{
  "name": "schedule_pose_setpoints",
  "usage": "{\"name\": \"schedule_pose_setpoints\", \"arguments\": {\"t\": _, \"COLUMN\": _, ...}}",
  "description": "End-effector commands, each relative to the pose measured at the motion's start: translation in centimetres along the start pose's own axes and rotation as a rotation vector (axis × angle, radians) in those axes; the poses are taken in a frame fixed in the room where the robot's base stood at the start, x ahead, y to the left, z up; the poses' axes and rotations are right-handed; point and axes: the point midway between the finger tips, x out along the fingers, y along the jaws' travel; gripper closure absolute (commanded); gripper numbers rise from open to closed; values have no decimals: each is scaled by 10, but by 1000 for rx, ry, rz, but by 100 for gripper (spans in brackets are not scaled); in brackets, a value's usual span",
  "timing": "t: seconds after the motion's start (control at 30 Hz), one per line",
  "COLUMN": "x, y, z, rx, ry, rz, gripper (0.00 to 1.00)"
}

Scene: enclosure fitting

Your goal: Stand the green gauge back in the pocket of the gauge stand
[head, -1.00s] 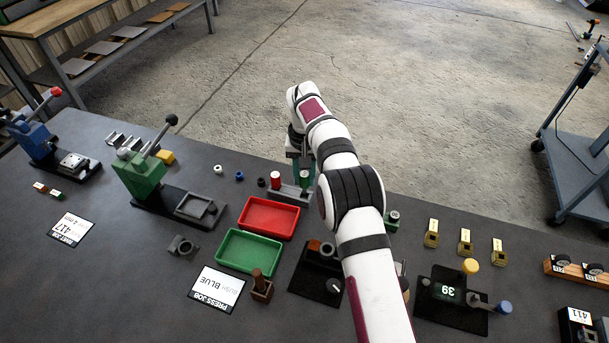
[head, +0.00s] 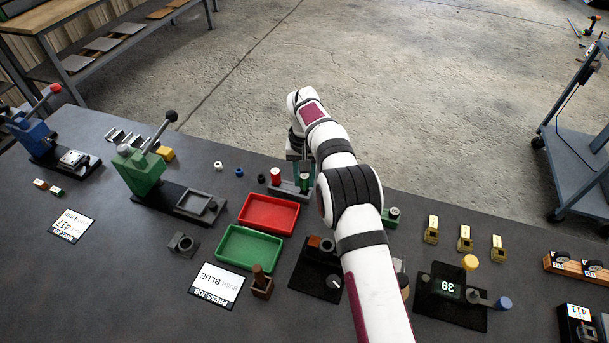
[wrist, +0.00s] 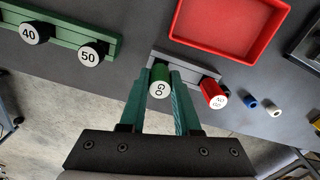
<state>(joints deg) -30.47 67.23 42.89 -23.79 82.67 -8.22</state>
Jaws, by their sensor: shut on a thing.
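The green gauge (wrist: 160,81), marked GO on its end, is between the fingers of my gripper (wrist: 160,76) in the wrist view. My gripper is shut on it. The gauge is upright at one end of the grey gauge stand (wrist: 199,64). Its lower end and the pocket under it are hidden, so I cannot tell whether it is fully seated. The red gauge (wrist: 213,95) stands at the other end of the stand. In the head view the green gauge (head: 304,183) shows beside my arm, at the right end of the stand (head: 286,190).
A red tray (head: 268,230) and a green tray (head: 250,269) lie in front of the stand. Loose bushings (wrist: 262,104) lie near the red gauge. A green rack (wrist: 65,37) with gauges marked 40 and 50 is on the other side.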

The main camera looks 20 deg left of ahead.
Motion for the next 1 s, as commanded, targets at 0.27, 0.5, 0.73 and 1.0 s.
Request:
{"name": "schedule_pose_setpoints", "arguments": {"t": 0.27, "x": 7, "y": 0, "z": 0, "rx": 0, "ry": -1, "rz": 0, "gripper": 100}}
{"name": "schedule_pose_setpoints", "arguments": {"t": 0.5, "x": 12, "y": 0, "z": 0, "rx": 0, "ry": 0, "rz": 0, "gripper": 64}}
{"name": "schedule_pose_setpoints", "arguments": {"t": 0.73, "x": 12, "y": 0, "z": 0, "rx": 0, "ry": 0, "rz": 0, "gripper": 34}}
{"name": "schedule_pose_setpoints", "arguments": {"t": 1.0, "x": 6, "y": 0, "z": 0, "rx": 1, "ry": 0, "rz": 0, "gripper": 34}}
